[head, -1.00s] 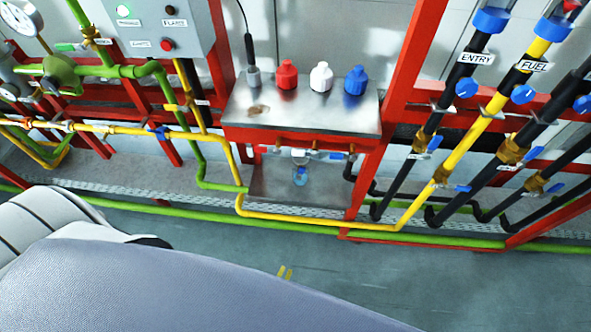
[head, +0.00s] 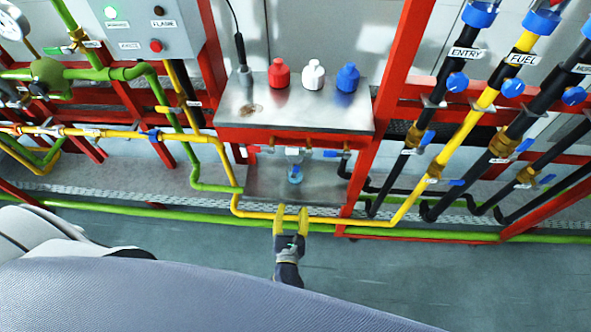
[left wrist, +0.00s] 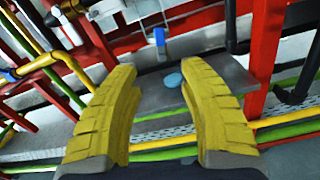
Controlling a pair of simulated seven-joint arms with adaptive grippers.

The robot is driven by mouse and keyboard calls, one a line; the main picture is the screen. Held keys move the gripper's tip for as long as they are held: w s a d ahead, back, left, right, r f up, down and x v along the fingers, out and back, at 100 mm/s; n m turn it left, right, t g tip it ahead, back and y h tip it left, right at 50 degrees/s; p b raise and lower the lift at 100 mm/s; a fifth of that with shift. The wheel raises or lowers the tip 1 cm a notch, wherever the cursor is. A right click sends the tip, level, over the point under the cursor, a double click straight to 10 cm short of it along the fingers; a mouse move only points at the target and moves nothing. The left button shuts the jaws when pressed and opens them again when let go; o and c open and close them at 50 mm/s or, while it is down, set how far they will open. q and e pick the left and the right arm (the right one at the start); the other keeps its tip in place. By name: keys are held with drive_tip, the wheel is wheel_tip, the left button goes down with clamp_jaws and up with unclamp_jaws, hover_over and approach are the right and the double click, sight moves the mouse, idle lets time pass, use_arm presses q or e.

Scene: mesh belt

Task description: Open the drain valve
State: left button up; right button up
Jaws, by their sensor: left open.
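Under the steel bench (head: 235,112), a pipe carries a small valve with a pale body (head: 295,153) and blue handles at its sides. No drain label is readable, so I cannot tell for sure that this is the drain valve. A blue round piece (head: 295,175) is below it on a lower metal shelf (head: 262,184). My left gripper (head: 291,213) has yellow fingers, open and empty, in front of and below the shelf. My right gripper is not in view.
A yellow pipe (head: 325,219) and a green pipe (head: 440,234) run low across the front of the rack. Red (head: 281,73), white (head: 313,75) and blue (head: 347,78) bottles stand on the bench. Labelled pipes with blue valves are on the right, a control box (head: 150,30) upper left.

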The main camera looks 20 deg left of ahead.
sight(296, 171)
use_arm(q)
drive_tip(key=x, duration=1.6)
drive_tip(key=shift+w, duration=0.15)
drive_tip(key=shift+c, duration=0.5)
clamp_jaws()
